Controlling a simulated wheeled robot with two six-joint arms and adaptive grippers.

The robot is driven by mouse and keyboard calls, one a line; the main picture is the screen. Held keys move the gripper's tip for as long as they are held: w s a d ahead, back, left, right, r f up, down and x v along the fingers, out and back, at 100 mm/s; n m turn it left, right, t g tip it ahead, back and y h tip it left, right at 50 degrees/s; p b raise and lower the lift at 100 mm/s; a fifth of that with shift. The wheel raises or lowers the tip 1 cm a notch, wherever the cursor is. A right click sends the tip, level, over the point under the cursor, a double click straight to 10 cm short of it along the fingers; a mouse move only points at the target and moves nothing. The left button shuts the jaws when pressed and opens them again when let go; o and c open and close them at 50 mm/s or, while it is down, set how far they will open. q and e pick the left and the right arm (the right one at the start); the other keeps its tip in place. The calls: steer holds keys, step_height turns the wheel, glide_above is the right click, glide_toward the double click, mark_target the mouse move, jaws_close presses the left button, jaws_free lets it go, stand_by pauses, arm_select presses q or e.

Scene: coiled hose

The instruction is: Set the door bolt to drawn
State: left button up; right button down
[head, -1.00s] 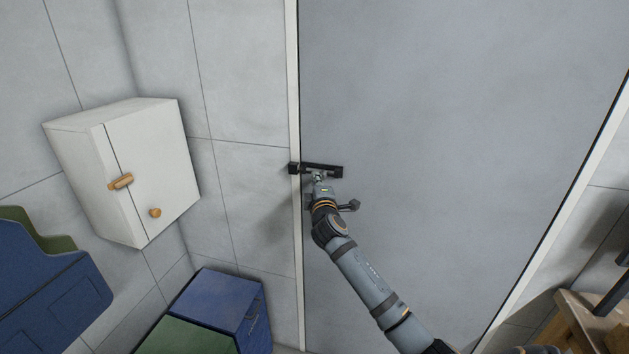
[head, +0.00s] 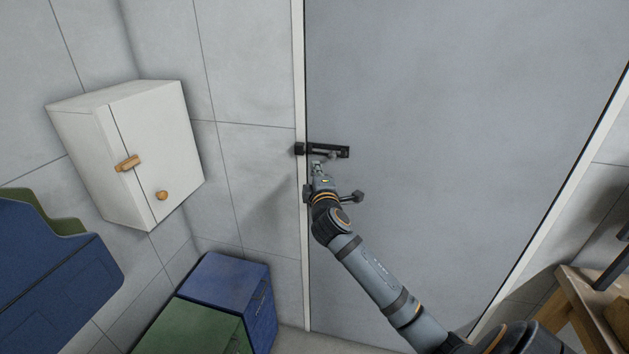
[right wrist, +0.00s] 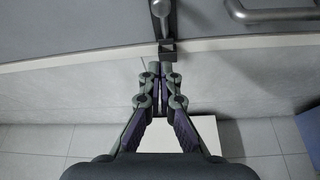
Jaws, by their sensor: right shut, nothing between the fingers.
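The door bolt (head: 330,151) is a dark bar with a small pale knob, mounted level on the grey door (head: 450,140) at its left edge. A dark keeper (head: 300,148) sits on the white frame beside it. My right gripper (head: 317,164) is shut and empty, just below the bolt and apart from it. In the right wrist view the shut fingertips (right wrist: 161,69) lie just below the keeper (right wrist: 167,47), with the bolt (right wrist: 161,12) at the top edge. I cannot tell whether the bolt's rod reaches into the keeper. My left gripper is not in view.
A metal door handle (right wrist: 275,12) shows at upper right in the right wrist view. A white wall cabinet (head: 150,150) hangs left of the door, above a blue and green cabinet (head: 228,290). A wooden table (head: 585,300) stands at lower right.

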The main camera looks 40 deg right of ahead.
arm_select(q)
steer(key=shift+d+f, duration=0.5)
arm_select(e)
steer(key=v, duration=0.3)
steer(key=shift+a, duration=0.1)
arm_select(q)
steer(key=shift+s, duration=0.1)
